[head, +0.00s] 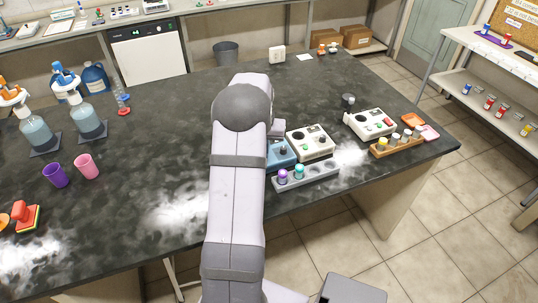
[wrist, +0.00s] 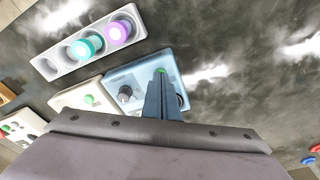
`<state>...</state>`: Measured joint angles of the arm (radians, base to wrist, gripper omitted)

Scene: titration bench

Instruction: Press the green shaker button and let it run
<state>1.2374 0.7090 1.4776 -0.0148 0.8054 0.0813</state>
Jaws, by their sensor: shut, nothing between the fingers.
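A blue box-shaped device (head: 279,156) stands on the dark bench, partly hidden by my arm in the head view. In the wrist view the blue device (wrist: 182,68) shows a dark knob (wrist: 125,92) and a small green button (wrist: 161,71). My gripper (wrist: 161,80) is shut and empty over the blue device. Its fingertips are at the green button in the wrist view and partly cover it; I cannot tell whether they touch it. In the head view my arm hides the gripper and this button.
A white device (head: 310,143) with its own green button (wrist: 89,99) stands beside the blue one. A grey rack (head: 318,180) holds a purple-topped and a teal-topped vial in front. Another white device (head: 370,124) and a wooden vial rack (head: 398,147) stand to the right.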

